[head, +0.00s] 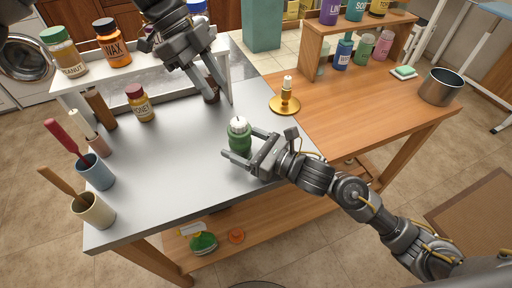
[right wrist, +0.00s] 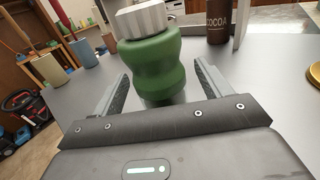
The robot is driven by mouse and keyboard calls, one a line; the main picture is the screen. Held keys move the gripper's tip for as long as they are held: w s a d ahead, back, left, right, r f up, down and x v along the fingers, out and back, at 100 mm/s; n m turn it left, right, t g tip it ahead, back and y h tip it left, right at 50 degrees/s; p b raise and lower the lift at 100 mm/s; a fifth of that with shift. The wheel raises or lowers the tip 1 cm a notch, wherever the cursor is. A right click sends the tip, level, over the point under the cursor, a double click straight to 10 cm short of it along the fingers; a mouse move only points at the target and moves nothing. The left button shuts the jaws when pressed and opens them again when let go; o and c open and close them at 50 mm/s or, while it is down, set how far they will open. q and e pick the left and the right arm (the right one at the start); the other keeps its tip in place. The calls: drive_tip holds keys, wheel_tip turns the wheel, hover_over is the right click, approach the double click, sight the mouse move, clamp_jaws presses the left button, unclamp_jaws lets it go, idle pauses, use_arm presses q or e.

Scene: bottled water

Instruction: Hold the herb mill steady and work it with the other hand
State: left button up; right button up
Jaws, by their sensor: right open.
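The herb mill (head: 240,138) is green with a ribbed pale cap and stands upright on the grey tabletop (head: 185,165). In the right wrist view the mill (right wrist: 150,62) stands between the fingers, with a gap on each side. My right gripper (head: 238,146) is open around its body. My left gripper (head: 212,96) is open, pointing down beyond the mill, apart from it. A dark brown cocoa container (head: 211,90) stands by the left fingers; it also shows in the right wrist view (right wrist: 218,22). Whether the left fingers touch it I cannot tell.
A brass candle holder (head: 285,104) stands right of the mill. A honey jar (head: 140,104) and cups with utensils, such as the blue cup (head: 96,172), line the left side. A metal pot (head: 440,87) stands far right. The tabletop left of the mill is clear.

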drive_tip(key=shift+w+a, duration=0.2)
drive_tip(key=shift+a, duration=0.1)
drive_tip(key=shift+c, duration=0.5)
drive_tip(key=c, duration=1)
drive_tip(key=o, duration=0.4)
drive_tip(key=c, duration=0.3)
